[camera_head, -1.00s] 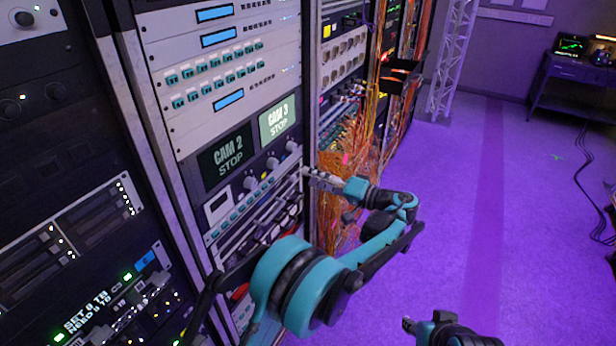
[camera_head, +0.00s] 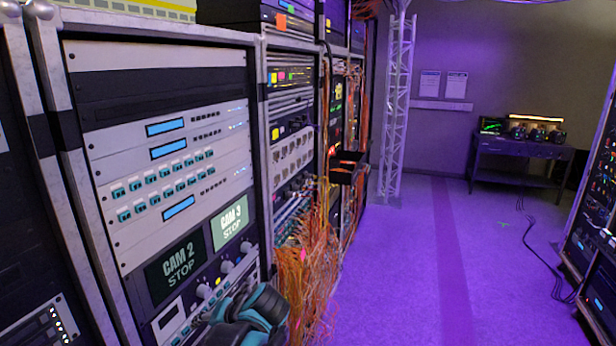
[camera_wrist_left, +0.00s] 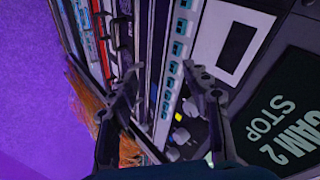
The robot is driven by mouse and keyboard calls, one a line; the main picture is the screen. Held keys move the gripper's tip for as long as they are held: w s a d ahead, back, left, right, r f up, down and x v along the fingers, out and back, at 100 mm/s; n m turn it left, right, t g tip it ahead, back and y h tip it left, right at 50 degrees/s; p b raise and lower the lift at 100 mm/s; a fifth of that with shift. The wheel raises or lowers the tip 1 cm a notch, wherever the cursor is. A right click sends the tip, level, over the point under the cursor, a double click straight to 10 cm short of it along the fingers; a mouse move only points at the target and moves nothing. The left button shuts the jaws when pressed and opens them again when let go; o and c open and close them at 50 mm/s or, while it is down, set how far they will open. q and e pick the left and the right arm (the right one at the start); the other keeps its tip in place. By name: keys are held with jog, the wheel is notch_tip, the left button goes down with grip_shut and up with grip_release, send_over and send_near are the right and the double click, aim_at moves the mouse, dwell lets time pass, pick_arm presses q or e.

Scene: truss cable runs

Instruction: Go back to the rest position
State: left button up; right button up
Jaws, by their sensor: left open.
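My left gripper (camera_wrist_left: 163,84) shows in the left wrist view with its two dark fingers spread apart and nothing between them. It is in front of the rack panel with knobs and a row of teal buttons. In the head view only teal and black parts of my left arm show at the bottom edge, in front of the rack's lower panel; the fingertips are not clear there. My right gripper is not in view.
The equipment rack (camera_head: 160,80) with the CAM 2 screen (camera_head: 175,268) and CAM 3 screen (camera_head: 230,223) stands close on the left. Orange cables (camera_head: 308,275) hang beside it. A truss post (camera_head: 396,110) and a desk (camera_head: 520,150) stand farther back. The purple floor (camera_head: 400,270) is open.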

pick_arm(q)
jog(key=s+d+f+t+h, duration=0.1)
jog(key=s+d+f+h, duration=0.1)
jog(key=s, duration=0.7)
jog(key=s+d+f+n+t+h, duration=0.1)
jog(key=s+d+f+h, duration=0.1)
jog(key=s+f+h, duration=0.3)
jog(key=s+f, duration=0.1)
jog(key=s, duration=0.3)
jog(key=shift+h, duration=0.3)
